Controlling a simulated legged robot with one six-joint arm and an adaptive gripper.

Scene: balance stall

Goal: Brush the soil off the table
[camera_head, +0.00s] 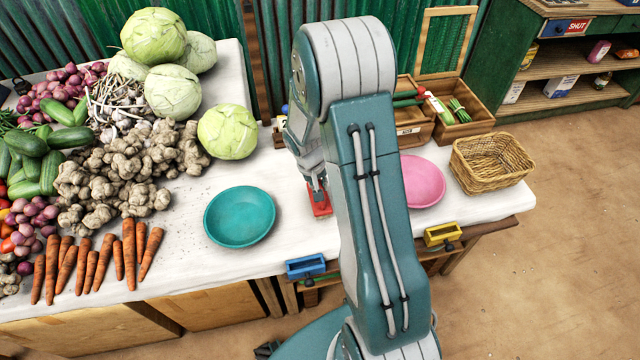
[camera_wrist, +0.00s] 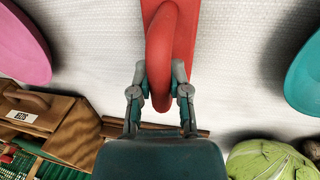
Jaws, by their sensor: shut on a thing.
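My gripper (camera_head: 318,184) is shut on a red tool with a flat back and a raised curved handle. The tool (camera_head: 321,205) is down at the white tabletop (camera_head: 290,225), between the teal dish and the pink dish; I cannot tell whether it touches. In the wrist view the fingers (camera_wrist: 160,88) close on the handle of the red tool (camera_wrist: 187,28). Its underside is hidden. A few small dark specks (camera_head: 187,222), perhaps soil, show faintly left of the teal dish. My arm hides part of the table's middle.
The teal dish (camera_head: 240,217) lies left of the tool and the pink dish (camera_head: 424,181) right. A wicker basket (camera_head: 492,163) stands at the right end. Vegetables, including carrots (camera_head: 128,255) and a cabbage (camera_head: 228,132), fill the left. Wooden boxes (camera_head: 412,128) stand behind.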

